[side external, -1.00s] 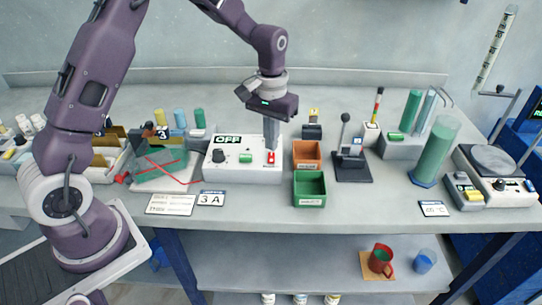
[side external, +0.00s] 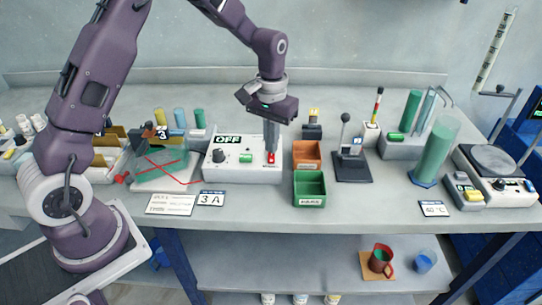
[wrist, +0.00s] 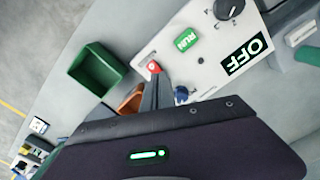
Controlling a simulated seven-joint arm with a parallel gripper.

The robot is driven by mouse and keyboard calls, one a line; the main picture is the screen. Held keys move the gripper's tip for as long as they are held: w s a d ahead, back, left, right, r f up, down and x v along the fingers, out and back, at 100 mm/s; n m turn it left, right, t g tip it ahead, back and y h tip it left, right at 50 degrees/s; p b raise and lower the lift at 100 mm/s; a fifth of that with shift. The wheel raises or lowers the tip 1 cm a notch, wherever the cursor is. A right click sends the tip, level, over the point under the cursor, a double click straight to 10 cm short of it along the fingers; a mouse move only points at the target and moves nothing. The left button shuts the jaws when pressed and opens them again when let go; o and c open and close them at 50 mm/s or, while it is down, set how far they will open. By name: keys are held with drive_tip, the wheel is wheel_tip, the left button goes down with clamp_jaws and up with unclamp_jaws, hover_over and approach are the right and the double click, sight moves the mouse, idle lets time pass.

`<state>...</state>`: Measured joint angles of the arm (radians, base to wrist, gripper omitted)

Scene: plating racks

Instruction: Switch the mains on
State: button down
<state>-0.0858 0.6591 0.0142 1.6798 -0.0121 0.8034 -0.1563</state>
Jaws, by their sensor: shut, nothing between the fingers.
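The white power supply box (side external: 225,172) stands on the bench with a display (side external: 228,140) reading OFF. It has a black knob (side external: 218,156), a green button (side external: 246,158) and a red switch (side external: 271,158) at its right end. In the wrist view the red switch (wrist: 153,67), the green RUN button (wrist: 186,40) and the OFF display (wrist: 244,56) show clearly. My gripper (side external: 271,146) is shut and empty, pointing down, with its fingertips at or just above the red switch. I cannot tell whether they touch it.
An orange bin (side external: 307,153) and a green bin (side external: 310,187) stand just right of the box. A black lever stand (side external: 352,165) is further right. A tank with red leads (side external: 162,165) is at left. Cards (side external: 211,198) lie in front.

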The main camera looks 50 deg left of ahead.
drive_tip(key=shift+f, duration=0.55)
drive_tip(key=shift+r, duration=3.5)
